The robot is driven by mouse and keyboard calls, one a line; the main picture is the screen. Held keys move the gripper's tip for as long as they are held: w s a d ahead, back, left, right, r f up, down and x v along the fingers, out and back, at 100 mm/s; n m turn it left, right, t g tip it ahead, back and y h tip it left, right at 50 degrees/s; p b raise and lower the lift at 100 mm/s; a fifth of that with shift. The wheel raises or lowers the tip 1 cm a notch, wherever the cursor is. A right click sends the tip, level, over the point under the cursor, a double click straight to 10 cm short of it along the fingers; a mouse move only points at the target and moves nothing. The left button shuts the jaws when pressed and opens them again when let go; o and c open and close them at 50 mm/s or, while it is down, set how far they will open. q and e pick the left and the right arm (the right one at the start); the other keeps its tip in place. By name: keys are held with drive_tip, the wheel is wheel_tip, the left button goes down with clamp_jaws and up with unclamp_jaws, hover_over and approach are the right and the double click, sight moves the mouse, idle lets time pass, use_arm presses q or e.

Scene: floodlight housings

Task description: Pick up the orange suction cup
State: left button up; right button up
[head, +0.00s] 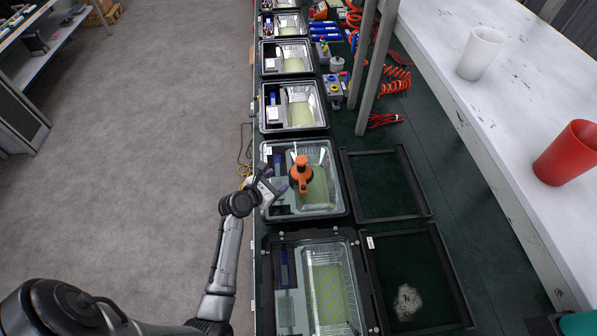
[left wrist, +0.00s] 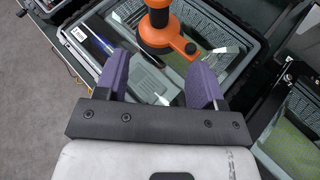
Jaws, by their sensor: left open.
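The orange suction cup (head: 301,174) has a black upper part and stands on the glass of a floodlight housing (head: 340,208) in the middle of the head view. It also shows in the left wrist view (left wrist: 160,35), ahead of the fingers, with its orange base and side tab towards me. My left gripper (head: 277,190) is open and empty, just left of the suction cup and apart from it. Its two purple fingers (left wrist: 158,80) are spread in the left wrist view, and the cup's tab lies beyond the right finger. My right gripper is not in view.
More floodlight housings (head: 293,106) line the green bench, with a nearer one (head: 318,290) below. A white shelf (head: 505,90) carries a white cup (head: 481,53) and a red cup (head: 568,153). Metal posts (head: 376,65) rise behind.

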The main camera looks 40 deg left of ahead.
sight(298, 167)
use_arm(q)
drive_tip(key=w+f, duration=0.1)
drive_tip(key=w, duration=0.1)
drive_tip(key=w+f+n+b, duration=0.1)
drive_tip(key=w, duration=0.2)
drive_tip(key=w+f+n, duration=0.1)
drive_tip(key=w, duration=0.2)
drive_tip(key=shift+a+f+b, duration=0.1)
drive_tip(key=shift+b, duration=0.3)
drive_tip(key=shift+b+x, duration=0.75)
drive_tip(key=shift+x, duration=1.85)
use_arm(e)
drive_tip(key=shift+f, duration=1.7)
use_arm(q)
drive_tip(key=shift+c, duration=0.2)
drive_tip(key=c, duration=1)
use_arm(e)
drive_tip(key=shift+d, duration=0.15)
use_arm(q)
clamp_jaws()
